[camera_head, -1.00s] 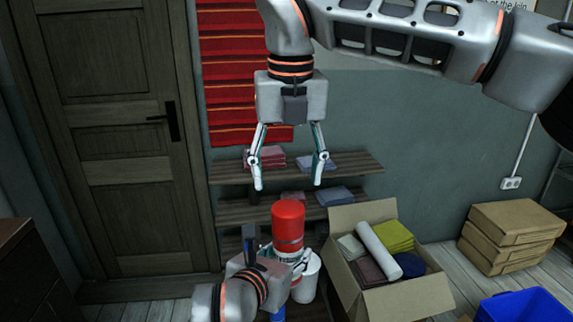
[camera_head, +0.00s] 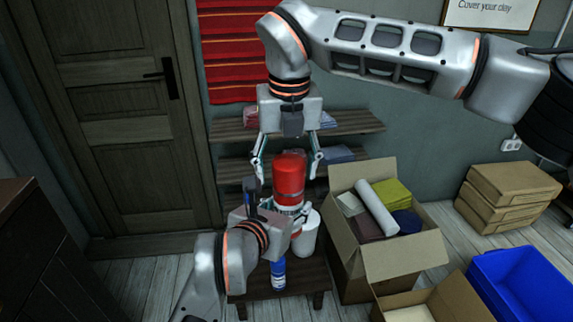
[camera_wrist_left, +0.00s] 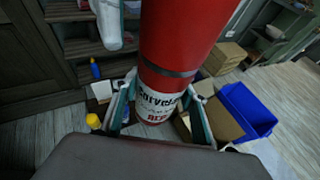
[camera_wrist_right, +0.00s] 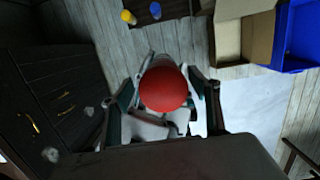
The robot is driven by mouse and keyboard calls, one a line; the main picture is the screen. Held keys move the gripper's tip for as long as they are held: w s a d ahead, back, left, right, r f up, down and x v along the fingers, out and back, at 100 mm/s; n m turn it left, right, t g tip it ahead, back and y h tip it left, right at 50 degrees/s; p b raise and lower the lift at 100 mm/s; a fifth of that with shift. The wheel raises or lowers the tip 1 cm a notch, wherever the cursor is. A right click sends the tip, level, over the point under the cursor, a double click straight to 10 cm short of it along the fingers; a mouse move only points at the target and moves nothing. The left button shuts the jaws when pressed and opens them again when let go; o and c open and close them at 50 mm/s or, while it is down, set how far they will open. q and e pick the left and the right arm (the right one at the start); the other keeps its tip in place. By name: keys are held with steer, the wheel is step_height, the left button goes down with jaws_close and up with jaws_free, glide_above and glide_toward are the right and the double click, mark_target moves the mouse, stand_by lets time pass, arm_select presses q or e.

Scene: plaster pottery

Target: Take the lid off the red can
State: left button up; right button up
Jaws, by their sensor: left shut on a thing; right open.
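The red can (camera_head: 290,197) stands upright in the head view, with a white label band low on it and a dark ring below its red lid (camera_head: 290,168). My left gripper (camera_head: 277,212) is shut on the can's lower part, also seen in the left wrist view (camera_wrist_left: 158,108). My right gripper (camera_head: 287,170) is open, pointing down, with its fingers on either side of the lid and apart from it. In the right wrist view the round red lid top (camera_wrist_right: 165,89) lies between the open fingers. The can's lower end is partly hidden by my left gripper.
A low wooden stool (camera_head: 300,279) below bears a blue bottle (camera_head: 278,272) and a white container (camera_head: 306,236). An open cardboard box (camera_head: 410,262) with rolls and folded cloth is right of it. A wooden shelf (camera_head: 350,125) is behind. A blue crate (camera_head: 520,290) is at far right.

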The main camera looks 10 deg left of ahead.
mark_target(285, 158)
steer(key=c, duration=1.3)
steer(key=shift+s+a+r, duration=0.1)
steer(key=shift+r, duration=0.15)
steer(key=shift+r, duration=0.95)
steer(key=shift+r, duration=2)
